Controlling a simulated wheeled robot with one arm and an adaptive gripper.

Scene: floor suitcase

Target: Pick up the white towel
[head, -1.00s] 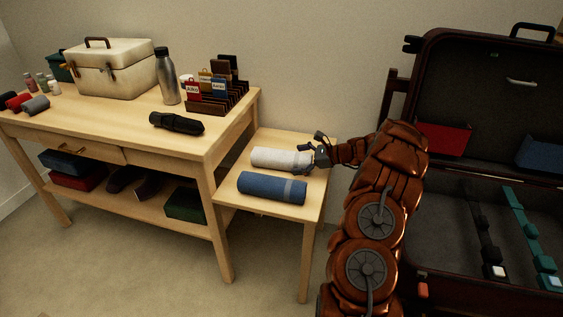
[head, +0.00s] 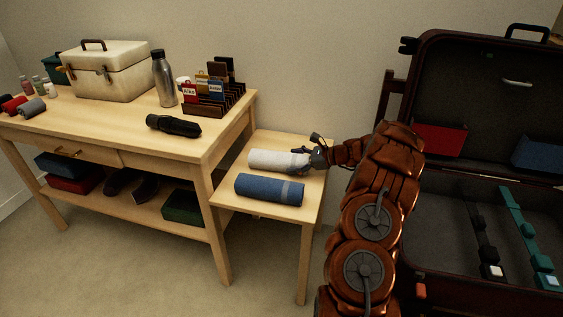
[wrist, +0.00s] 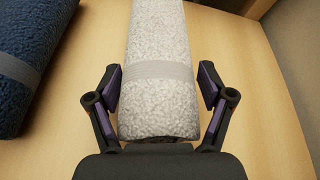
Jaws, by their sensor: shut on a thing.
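The rolled white towel (head: 273,159) lies on the small side table (head: 226,198), behind the rolled blue towel (head: 269,190). My gripper (head: 303,158) is at the white towel's right end, with its fingers around that end. In the wrist view my gripper (wrist: 160,80) has one finger on each side of the white towel (wrist: 158,40), shut on it near its end. The towel still appears to rest on the table top. The blue towel (wrist: 28,70) lies to the left, apart from the fingers.
A larger desk (head: 190,138) on the left holds a cream case (head: 105,75), a steel bottle (head: 164,80), a dark umbrella (head: 173,126) and a card rack (head: 217,95). An open suitcase (head: 440,262) stands at the right.

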